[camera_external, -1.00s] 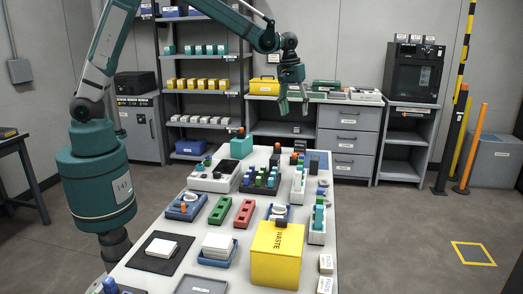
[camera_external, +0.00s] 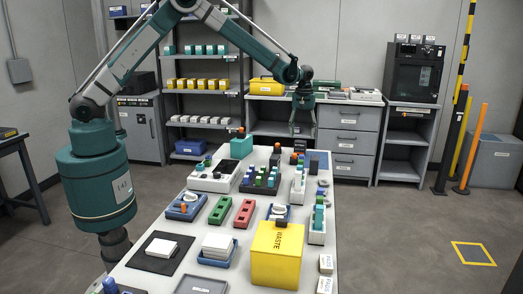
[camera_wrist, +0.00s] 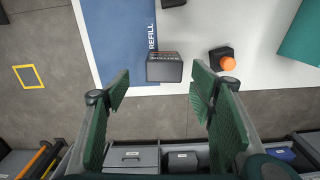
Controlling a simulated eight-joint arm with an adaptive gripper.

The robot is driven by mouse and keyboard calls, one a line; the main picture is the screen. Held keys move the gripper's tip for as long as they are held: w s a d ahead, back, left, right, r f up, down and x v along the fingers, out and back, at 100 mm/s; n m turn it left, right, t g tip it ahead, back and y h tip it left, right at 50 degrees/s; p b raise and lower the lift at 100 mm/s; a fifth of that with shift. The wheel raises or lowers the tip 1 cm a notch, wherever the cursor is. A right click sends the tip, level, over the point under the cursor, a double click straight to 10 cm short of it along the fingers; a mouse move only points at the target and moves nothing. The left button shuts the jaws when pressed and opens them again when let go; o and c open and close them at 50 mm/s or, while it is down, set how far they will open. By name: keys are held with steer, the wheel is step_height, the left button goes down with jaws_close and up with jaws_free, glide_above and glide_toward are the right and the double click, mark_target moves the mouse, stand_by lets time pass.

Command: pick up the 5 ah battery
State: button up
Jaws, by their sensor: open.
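A dark grey box (camera_wrist: 164,67) with small lettering along one edge, likely the 5 Ah battery, sits by the table's far edge beside the blue REFILL mat in the wrist view. It also shows as a small dark block (camera_external: 300,145) at the table's far end in the external view. Its lettering is too small to read. My gripper (camera_external: 303,130) is open and empty, pointing down above the table's far end. In the wrist view, the box lies ahead of and between the spread green fingers (camera_wrist: 158,84), apart from both.
A black piece with an orange knob (camera_wrist: 225,60) stands close to the right of the box in the wrist view. A teal block (camera_wrist: 303,40) is farther right. The blue mat (camera_wrist: 120,35) is flat. Drawers (camera_external: 344,140) stand behind the table.

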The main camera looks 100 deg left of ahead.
mark_target(300, 141)
stand_by(0.3)
steer(key=shift+f, duration=1.3)
steer(key=shift+s+f+b, duration=0.15)
steer(key=shift+s+f, duration=0.05)
steer(key=shift+f, duration=1.15)
steer(key=shift+s+f+b, duration=0.15)
steer(key=shift+f, duration=1.15)
steer(key=c, duration=1.1)
steer(key=shift+r, duration=0.1)
steer(key=shift+c, duration=0.2)
steer(key=shift+r+p, duration=0.35)
steer(key=shift+r, duration=4.6)
